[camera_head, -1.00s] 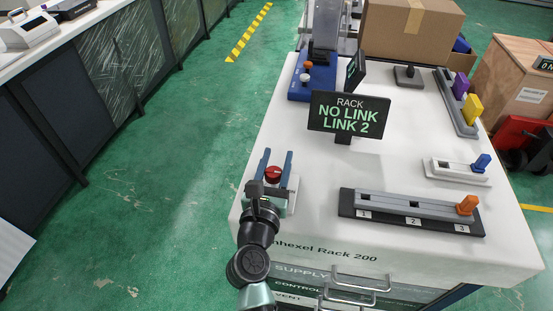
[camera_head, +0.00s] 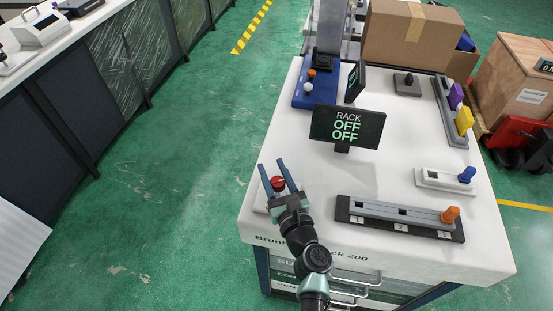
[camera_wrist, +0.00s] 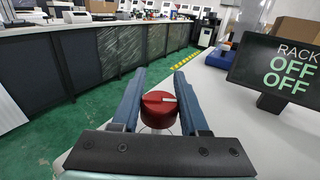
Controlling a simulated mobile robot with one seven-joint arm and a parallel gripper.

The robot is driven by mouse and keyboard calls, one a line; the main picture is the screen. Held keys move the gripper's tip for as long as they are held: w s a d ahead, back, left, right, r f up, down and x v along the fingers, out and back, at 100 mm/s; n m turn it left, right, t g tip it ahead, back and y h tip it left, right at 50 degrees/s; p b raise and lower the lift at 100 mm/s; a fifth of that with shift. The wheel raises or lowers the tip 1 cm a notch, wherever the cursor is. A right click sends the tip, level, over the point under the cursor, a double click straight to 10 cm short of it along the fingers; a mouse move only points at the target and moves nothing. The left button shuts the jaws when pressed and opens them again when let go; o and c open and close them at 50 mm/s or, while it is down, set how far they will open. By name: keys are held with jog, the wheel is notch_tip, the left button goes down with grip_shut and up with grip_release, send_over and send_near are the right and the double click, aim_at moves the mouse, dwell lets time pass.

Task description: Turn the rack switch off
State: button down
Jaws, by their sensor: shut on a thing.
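The rack switch is a red round knob (camera_head: 278,183) at the left end of the white rack top. In the wrist view the red knob (camera_wrist: 159,108) sits between the two blue fingers, its pale pointer mark pointing right. My gripper (camera_head: 271,172) is shut on the knob, with fingertips reaching past it. The rack's display sign (camera_head: 347,127) reads "RACK OFF OFF"; it also shows in the wrist view (camera_wrist: 284,70). The knob's base is mostly hidden by my gripper.
The white rack top (camera_head: 385,155) carries a three-position slider with an orange handle (camera_head: 450,214), a blue-handled slider (camera_head: 467,174), and yellow (camera_head: 464,120) and purple levers. A cardboard box (camera_head: 412,36) stands behind. Green floor lies open on the left.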

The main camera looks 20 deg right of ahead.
jog(key=n+y, duration=0.2)
jog(key=y, duration=0.2)
jog(key=shift+a+n, duration=0.15)
jog(key=shift+n, duration=0.25)
jog(key=n+g+y+b, duration=0.1)
jog(key=y, duration=0.1)
jog(key=n+y+b, duration=0.1)
jog(key=y, duration=0.1)
jog(key=shift+a+f+n+g, duration=0.1)
jog(key=shift+a+n+g, duration=0.25)
jog(key=shift+n+g, duration=0.05)
jog(key=n+g+y+b, duration=0.1)
jog(key=y, duration=0.1)
jog(key=n+g+y+b, duration=0.1)
jog(key=b, duration=0.1)
jog(key=a+n+g+y+b, duration=0.1)
jog(key=n+y+b, duration=0.1)
jog(key=shift+s+g+y, duration=0.3)
jog(key=shift+s, duration=0.05)
jog(key=g+b, duration=0.1)
jog(key=n+y+b, duration=0.1)
jog(key=n+g+y+b, duration=0.1)
jog(key=shift+s+a+g, duration=0.3)
jog(key=shift+r, duration=0.2)
jog(key=shift+c, duration=2.1)
grip_release()
jog(key=b+v, duration=0.1)
jog(key=v, duration=0.6)
jog(key=shift+s+d, duration=0.15)
jog(key=shift+d, duration=0.05)
